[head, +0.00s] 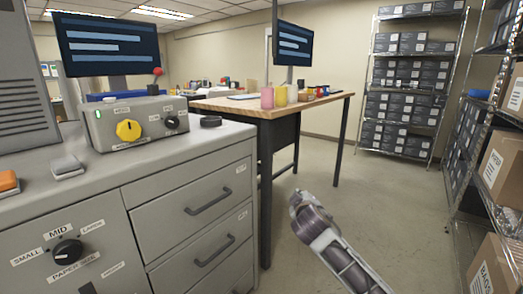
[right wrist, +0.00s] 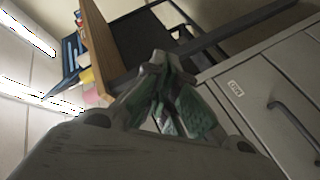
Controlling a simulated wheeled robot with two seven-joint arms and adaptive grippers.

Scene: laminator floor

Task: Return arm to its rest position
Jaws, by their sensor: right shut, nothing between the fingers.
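My right arm comes in from the bottom of the head view, with the right gripper (head: 297,200) at its upper end, over the floor in front of the wooden table. In the right wrist view my right gripper (right wrist: 165,62) has its fingers together, with nothing seen between them. It is apart from the grey drawer cabinet (head: 205,205), which stands to its left in the head view. The cabinet's drawer front also shows at the right of the right wrist view (right wrist: 260,100). My left gripper is in neither view.
A control box with a yellow knob (head: 128,130) sits on the cabinet top. The wooden table (head: 225,104) holds several cups and a monitor (head: 293,45). Shelves with dark boxes (head: 405,100) stand at the back right. Cardboard boxes (head: 497,268) sit at the right edge. The floor (head: 400,195) between is clear.

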